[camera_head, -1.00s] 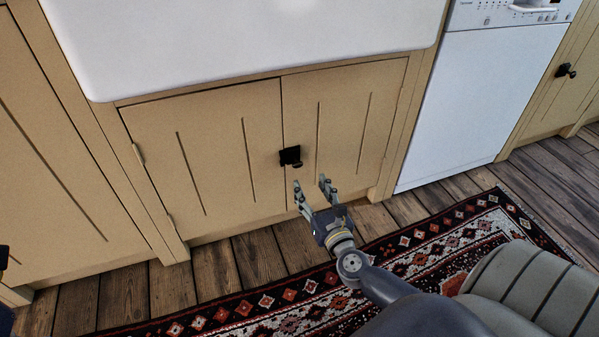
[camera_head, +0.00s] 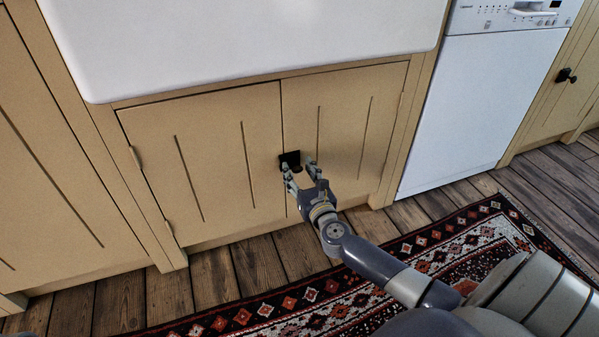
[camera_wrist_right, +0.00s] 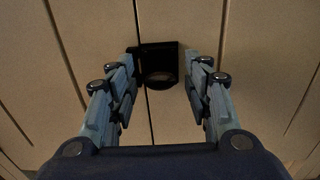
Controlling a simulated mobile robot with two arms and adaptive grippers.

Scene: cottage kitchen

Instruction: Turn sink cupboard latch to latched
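The sink cupboard latch (camera_head: 290,158) is a small black fitting at the seam between the two tan sink cupboard doors (camera_head: 215,160), which look shut. My right gripper (camera_head: 299,164) is open just in front of the latch. In the right wrist view the latch (camera_wrist_right: 159,66) lies between and just beyond the open fingertips (camera_wrist_right: 163,62), with a dark rounded knob at its lower part. I cannot tell whether the fingers touch it. The exact turn of the latch is partly hidden by the fingers. My left gripper is not clearly in view.
The white sink (camera_head: 240,40) overhangs the doors. A white dishwasher (camera_head: 480,105) stands to the right, beside another cupboard with a black knob (camera_head: 565,75). A patterned rug (camera_head: 300,305) lies on the wooden floor (camera_head: 215,280).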

